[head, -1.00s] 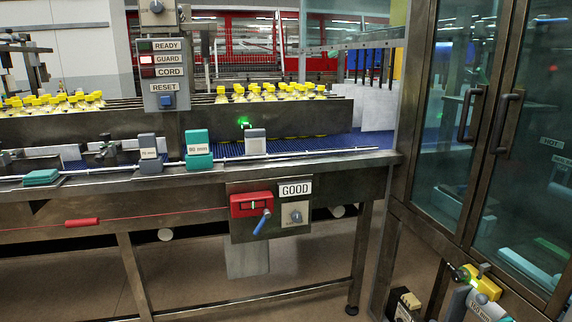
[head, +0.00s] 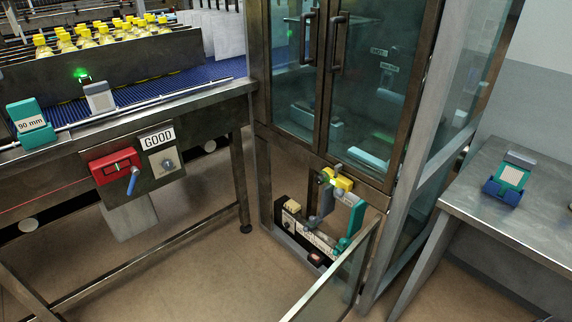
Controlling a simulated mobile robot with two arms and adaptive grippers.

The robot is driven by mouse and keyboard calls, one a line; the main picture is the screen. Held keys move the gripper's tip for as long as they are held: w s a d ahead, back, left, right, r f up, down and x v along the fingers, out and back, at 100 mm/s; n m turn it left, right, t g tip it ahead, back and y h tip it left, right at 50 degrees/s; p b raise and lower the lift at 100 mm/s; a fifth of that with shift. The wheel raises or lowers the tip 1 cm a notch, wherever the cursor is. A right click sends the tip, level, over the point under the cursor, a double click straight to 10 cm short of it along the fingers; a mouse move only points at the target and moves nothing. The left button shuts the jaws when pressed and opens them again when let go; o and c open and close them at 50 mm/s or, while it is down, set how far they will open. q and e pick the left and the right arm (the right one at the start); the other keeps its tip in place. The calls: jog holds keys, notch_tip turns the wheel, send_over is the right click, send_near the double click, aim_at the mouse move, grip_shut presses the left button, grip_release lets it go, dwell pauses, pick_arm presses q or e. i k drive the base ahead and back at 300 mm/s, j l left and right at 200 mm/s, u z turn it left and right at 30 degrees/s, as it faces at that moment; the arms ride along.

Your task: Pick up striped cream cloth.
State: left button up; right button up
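I cannot make out a striped cream cloth for certain. A small cream-coloured piece (head: 291,207) lies low at the foot of the glass-doored cabinet, too small to tell whether it is cloth or striped. Neither of my grippers shows in the head view.
A conveyor with yellow-capped bottles (head: 98,37) runs along the left, with a red box (head: 115,166) on its front. The glass cabinet (head: 365,100) stands in the middle. A metal side table (head: 480,195) is at the right. Brown floor (head: 190,265) lies open between.

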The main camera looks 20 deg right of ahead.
aim_at(291, 205)
jog(key=z, duration=1.15)
